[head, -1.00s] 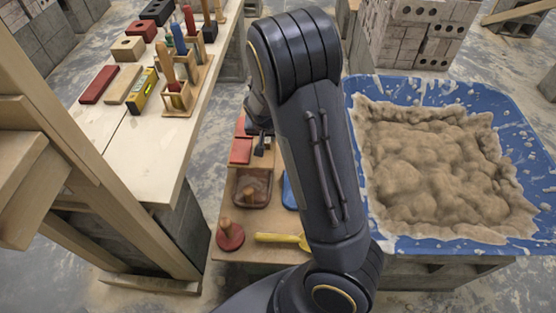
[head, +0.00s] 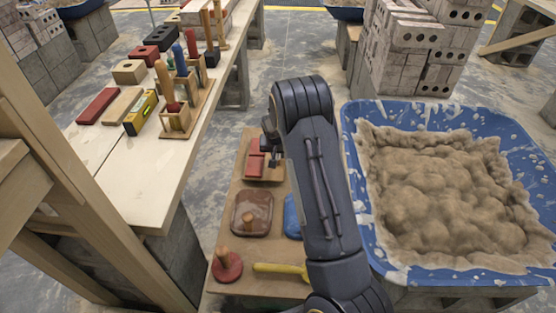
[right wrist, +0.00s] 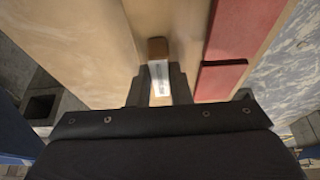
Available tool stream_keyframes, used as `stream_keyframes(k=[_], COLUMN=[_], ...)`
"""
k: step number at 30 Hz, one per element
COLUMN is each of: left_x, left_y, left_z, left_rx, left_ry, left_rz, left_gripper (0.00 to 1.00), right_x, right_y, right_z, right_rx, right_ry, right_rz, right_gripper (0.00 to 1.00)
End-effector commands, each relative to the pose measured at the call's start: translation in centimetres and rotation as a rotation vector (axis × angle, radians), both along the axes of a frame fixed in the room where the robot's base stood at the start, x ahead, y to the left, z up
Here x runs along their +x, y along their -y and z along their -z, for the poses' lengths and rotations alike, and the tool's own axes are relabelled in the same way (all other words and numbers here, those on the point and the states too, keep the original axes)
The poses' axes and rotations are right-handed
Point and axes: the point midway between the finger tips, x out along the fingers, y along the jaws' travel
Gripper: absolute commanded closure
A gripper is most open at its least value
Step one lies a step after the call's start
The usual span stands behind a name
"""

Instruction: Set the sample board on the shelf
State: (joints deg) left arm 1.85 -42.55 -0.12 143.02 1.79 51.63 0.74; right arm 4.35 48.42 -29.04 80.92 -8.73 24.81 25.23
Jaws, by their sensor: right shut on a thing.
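The sample board, a tan panel (right wrist: 185,22) with red strips on it, shows in the right wrist view. A small brown handle with a white label (right wrist: 159,72) stands between my fingers there. My right gripper (right wrist: 158,88) is shut on this handle. In the head view the same board (head: 256,164), seen small, is at the far part of a low wooden table, with my right gripper (head: 270,152) at its right side. I cannot tell if the board still touches the table. My left gripper is out of view. I cannot tell which surface is the shelf.
The low table (head: 238,185) also holds a brown tray (head: 252,213), a red round float (head: 227,266) and a yellow-handled tool (head: 281,269). A long bench (head: 140,160) with bricks and tools stands left, behind a wooden frame (head: 75,205). A blue mortar tub (head: 350,130) stands right.

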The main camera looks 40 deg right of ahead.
Motion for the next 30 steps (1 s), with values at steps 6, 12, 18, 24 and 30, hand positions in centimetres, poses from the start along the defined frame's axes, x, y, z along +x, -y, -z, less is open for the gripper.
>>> stream_keyframes(k=[6,12,18,24,30], left_x=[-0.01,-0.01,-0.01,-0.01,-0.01], left_y=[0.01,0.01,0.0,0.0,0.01], left_z=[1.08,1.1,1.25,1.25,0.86], left_rx=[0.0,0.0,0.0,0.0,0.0], left_ry=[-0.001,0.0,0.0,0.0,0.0], left_rz=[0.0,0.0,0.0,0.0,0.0], left_gripper=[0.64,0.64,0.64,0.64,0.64], right_x=[0.04,0.02,-0.07,-0.07,-0.06], right_y=[-0.06,-0.08,-0.1,-0.1,-0.09], right_z=[1.97,2.01,2.3,2.3,1.82], right_rx=[0.0,0.0,0.001,0.001,0.0], right_ry=[0.001,0.001,-0.002,-0.002,-0.001], right_rz=[0.0,0.0,-0.001,-0.001,-0.001], right_gripper=[1.0,1.0,0.69,0.6,0.6])
